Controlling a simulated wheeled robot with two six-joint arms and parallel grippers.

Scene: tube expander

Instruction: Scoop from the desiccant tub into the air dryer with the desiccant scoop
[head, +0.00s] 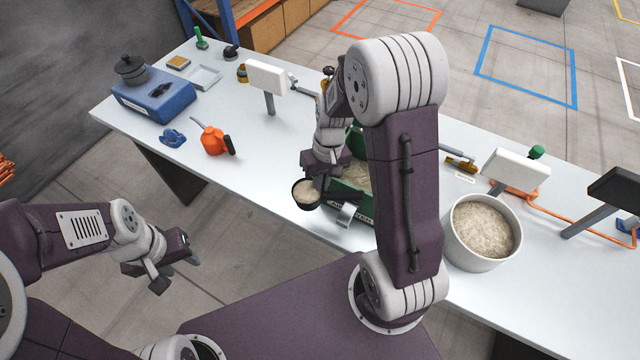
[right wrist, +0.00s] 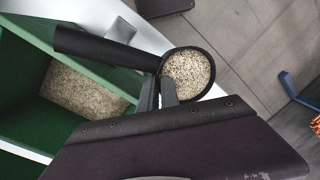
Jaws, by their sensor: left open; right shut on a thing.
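The desiccant scoop (head: 297,203) is a round black cup full of pale granules. My right gripper (head: 325,181) is shut on its black handle. The right wrist view also shows the scoop's handle (right wrist: 105,48) and filled cup (right wrist: 190,70). The cup is level and hangs just beyond the air dryer's outer wall. The air dryer (head: 349,199) is an open green box, also at left in the right wrist view (right wrist: 112,74); pale granules lie in one compartment. My right arm hides part of it. The desiccant tub (head: 472,257) is white, round and holds granules. My left gripper (head: 175,273) is open and empty, off the table's front edge.
The white table (head: 250,190) carries an orange oil can (head: 213,141), a blue device (head: 155,98), a white panel on a stand (head: 266,77) and another panel (head: 515,170) behind the tub. An orange hose (head: 570,232) runs at right.

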